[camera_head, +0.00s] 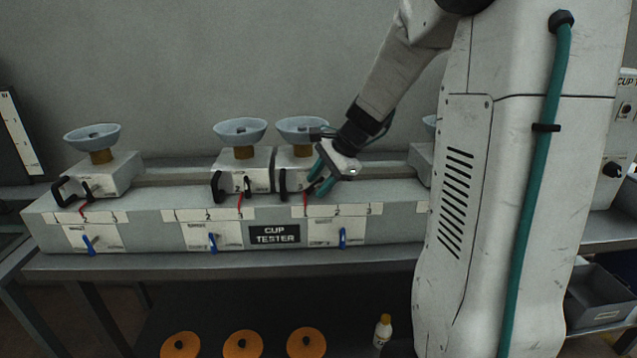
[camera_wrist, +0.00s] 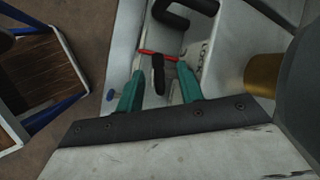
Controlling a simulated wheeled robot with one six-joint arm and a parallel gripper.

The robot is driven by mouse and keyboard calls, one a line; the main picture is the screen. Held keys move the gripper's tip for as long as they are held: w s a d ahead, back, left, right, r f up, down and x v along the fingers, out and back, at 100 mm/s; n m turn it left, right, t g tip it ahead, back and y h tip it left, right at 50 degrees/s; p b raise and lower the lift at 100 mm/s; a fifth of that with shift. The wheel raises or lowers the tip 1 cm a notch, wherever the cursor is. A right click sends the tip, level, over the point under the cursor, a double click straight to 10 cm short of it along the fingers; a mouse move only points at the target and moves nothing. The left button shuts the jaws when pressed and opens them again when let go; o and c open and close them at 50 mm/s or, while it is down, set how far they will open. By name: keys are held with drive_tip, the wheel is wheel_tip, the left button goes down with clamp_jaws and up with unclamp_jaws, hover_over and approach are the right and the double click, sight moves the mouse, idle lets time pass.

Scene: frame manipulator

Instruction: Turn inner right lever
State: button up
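The cup tester (camera_head: 378,232) is a long grey box with several cup stations on top. At the inner right station (camera_head: 296,160), a small black lever (camera_wrist: 158,76) with a red pointer (camera_wrist: 150,54) shows in the wrist view. My gripper (camera_head: 318,182) is at the right side of this station, tilted down. In the wrist view, its teal fingers (camera_wrist: 160,88) are apart, one on each side of the black lever. I cannot tell whether either finger touches it. The head view shows the red pointer (camera_head: 306,199) too; my gripper largely hides the lever there.
A black handle (camera_head: 283,184) stands just left of the lever; it is ahead of my fingers in the wrist view (camera_wrist: 172,20). Blue levers (camera_head: 342,238) sit on the front face. Orange discs (camera_head: 306,342) and a bottle (camera_head: 383,331) are below. My arm hides the right end.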

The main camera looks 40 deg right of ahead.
drive_tip(key=shift+w+a+f, duration=0.1)
drive_tip(key=shift+f, duration=0.2)
clamp_jaws()
drive_tip(key=shift+a+r+h, duration=0.1)
drive_tip(key=shift+h, duration=0.2)
drive_tip(key=g+h, duration=0.2)
drive_tip(key=h, duration=0.1)
drive_tip(key=shift+w+a+r, duration=0.1)
drive_tip(key=shift+w+a, duration=0.1)
drive_tip(key=shift+w+a+n+g+h, duration=0.1)
drive_tip(key=shift+n+g+h, duration=0.1)
drive_tip(key=shift+g+h, duration=0.65)
drive_tip(key=shift+w+a+n+g+h, duration=0.1)
drive_tip(key=shift+n+g+h, duration=0.1)
drive_tip(key=shift+g+h, duration=0.65)
drive_tip(key=shift+s+h, duration=0.1)
drive_tip(key=shift+h, duration=0.2)
